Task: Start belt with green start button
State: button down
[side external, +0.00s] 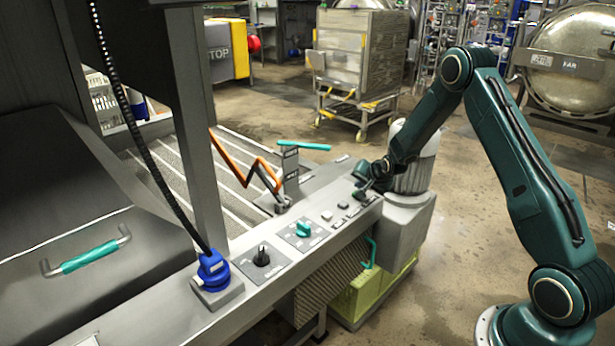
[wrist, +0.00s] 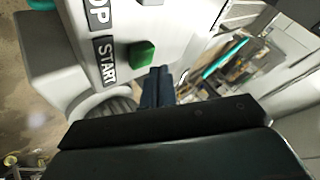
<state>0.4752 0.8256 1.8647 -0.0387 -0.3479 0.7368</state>
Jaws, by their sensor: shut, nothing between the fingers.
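The green start button (wrist: 142,54) is a small square block on a pale grey panel in the wrist view. A black START label (wrist: 105,60) is beside it, and part of a STOP label (wrist: 97,14) shows farther along. My gripper (wrist: 160,72) is shut and empty, its dark fingertips close beside the green button; I cannot tell whether they touch it. In the side view my gripper (side external: 364,192) is low over the far end of the grey control rail (side external: 322,207). The green button cannot be made out there.
Along the rail are a teal knob (side external: 303,229), a black knob (side external: 262,257) and a blue connector (side external: 212,270). A grey ribbed motor (side external: 416,165) stands just beyond my gripper. An orange zigzag bar (side external: 237,163) and a teal-handled lever (side external: 303,145) rise behind the rail.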

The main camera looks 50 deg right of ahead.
jog(key=shift+f, duration=0.25)
jog(key=shift+f, duration=0.2)
